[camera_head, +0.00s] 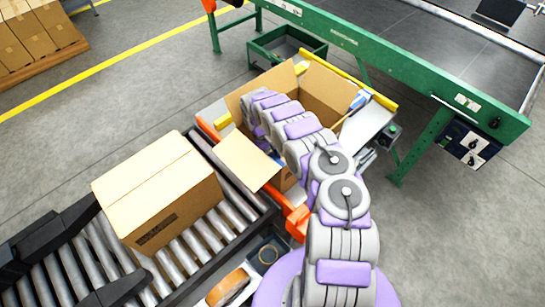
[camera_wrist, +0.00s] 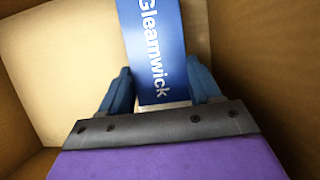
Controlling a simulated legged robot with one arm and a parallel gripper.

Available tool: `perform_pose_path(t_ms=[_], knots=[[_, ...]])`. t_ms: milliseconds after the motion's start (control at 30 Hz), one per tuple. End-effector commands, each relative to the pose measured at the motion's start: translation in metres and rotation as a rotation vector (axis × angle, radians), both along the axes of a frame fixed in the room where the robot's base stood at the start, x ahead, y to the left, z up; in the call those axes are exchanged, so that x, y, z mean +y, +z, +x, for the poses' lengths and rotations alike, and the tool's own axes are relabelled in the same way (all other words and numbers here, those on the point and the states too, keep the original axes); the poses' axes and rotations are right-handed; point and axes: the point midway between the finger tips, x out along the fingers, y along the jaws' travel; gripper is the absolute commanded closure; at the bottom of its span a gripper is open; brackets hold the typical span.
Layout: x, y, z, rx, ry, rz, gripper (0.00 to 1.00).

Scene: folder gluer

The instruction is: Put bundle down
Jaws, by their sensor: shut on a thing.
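The blue bundle (camera_wrist: 158,40) has white "Gleamwick" lettering and a pale end. In the wrist view it stands between the two blue fingers of my gripper (camera_wrist: 158,78), which is shut on it. The bundle and gripper are inside an open cardboard box (camera_wrist: 75,70), with brown walls on both sides. Whether the bundle touches the box bottom, I cannot tell. In the head view my arm reaches into the open box (camera_head: 325,85), whose flaps are spread. The gripper and held bundle are hidden there.
A closed carton (camera_head: 155,195) sits on the roller conveyor (camera_head: 215,235) at the left. A green-framed conveyor (camera_head: 400,70) runs behind. A blue item (camera_head: 361,99) lies just right of the open box. A green bin (camera_head: 285,45) stands behind it.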

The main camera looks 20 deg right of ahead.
Motion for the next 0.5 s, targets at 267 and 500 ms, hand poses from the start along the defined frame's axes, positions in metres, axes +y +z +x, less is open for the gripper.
perform_pose_path(t_ms=[267,500], knots=[[-0.0042,-0.0014,0.0001,0.0,-0.002,0.004,0.23],[-0.0033,-0.0015,0.0001,-0.001,-0.001,0.003,0.11]])
